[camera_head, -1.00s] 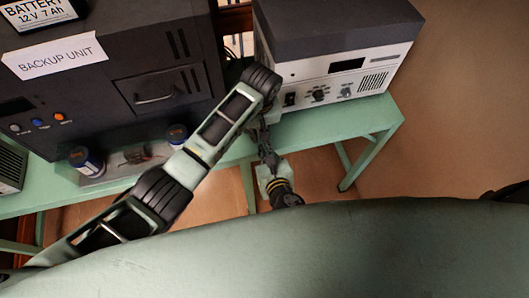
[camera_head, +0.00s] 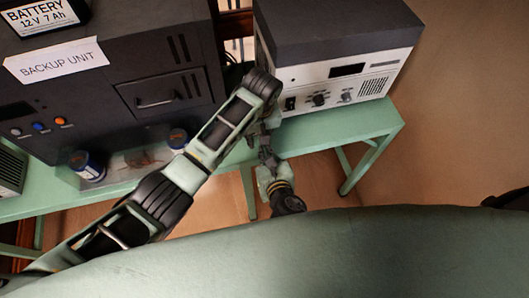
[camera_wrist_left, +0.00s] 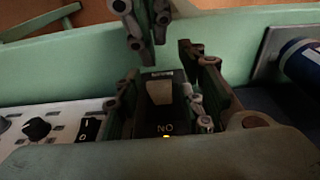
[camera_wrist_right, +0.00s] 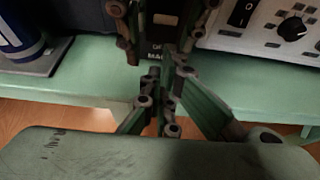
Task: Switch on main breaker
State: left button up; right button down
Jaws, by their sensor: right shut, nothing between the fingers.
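The main breaker shows in the left wrist view as a small black box (camera_wrist_left: 160,92) with a pale rocker, letters reading "ON" upside down and a yellow light. In the right wrist view its dark front (camera_wrist_right: 160,45) shows partly hidden lettering. My left gripper (camera_wrist_left: 160,76) is open, with a finger on either side of the breaker; I cannot tell whether they touch it. My right gripper (camera_head: 266,142) is shut and empty. In the right wrist view its closed fingertips (camera_wrist_right: 167,72) are just in front of the lower part of the breaker. In the head view my left arm hides the breaker.
The breaker sits between the black backup unit (camera_head: 120,90) and a white-fronted device (camera_head: 345,78) with knobs and a black switch. Open floor lies beyond the table's right end.

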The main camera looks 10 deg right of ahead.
jog(key=shift+s, duration=0.1)
pick_arm(q)
jog(key=shift+r, duration=0.3)
notch_tip(320, 180, up, 11)
jog(key=s, duration=0.2)
jog(key=s+a+f+g, duration=0.1)
jog(key=s+a+f, duration=0.45)
jog(key=f, duration=0.75)
jog(key=s+a+f+g+h, duration=0.1)
jog(key=s+a+f, duration=0.5)
jog(key=f, duration=0.7)
jog(key=s+a+f+g, duration=0.1)
jog(key=s+a+f, duration=0.5)
jog(key=f, duration=0.7)
jog(key=s+a+f+m, duration=0.1)
jog(key=s+a+f, duration=0.2)
jog(key=s+a, duration=0.2)
jog(key=s+a+f+m+t, duration=0.1)
jog(key=s+a+f, duration=0.3)
jog(key=s, duration=0.7)
jog(key=s+a+f+t+y+p, duration=0.1)
jog(key=s+a+f, duration=0.2)
jog(key=s+a, duration=0.3)
jog(key=shift+s+f+m, duration=0.35)
jog(key=shift+s+m, duration=0.05)
jog(key=shift+s, duration=0.6)
pick_arm(e)
jog(key=shift+r, duration=0.15)
